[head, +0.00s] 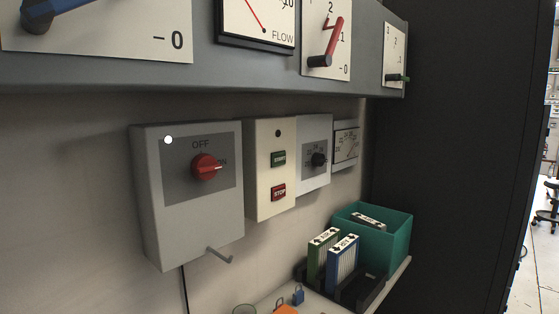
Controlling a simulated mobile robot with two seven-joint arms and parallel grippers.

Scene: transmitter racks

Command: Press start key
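The start key (278,158) is a small green button labelled START on a cream control box (257,187) on the wall. A red STOP key (279,192) sits below it, and a small dark round spot is above it. Nothing covers the start key. Neither of my grippers shows in the head view, so their state and distance from the key cannot be seen.
Left of the cream box is a grey switch box (196,241) with a red knob (207,167); a lever sticks out below. Right are a dial box (314,185) and a meter (346,146). A grey panel (250,72) overhangs. Below are a teal bin (390,246) and upright modules.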

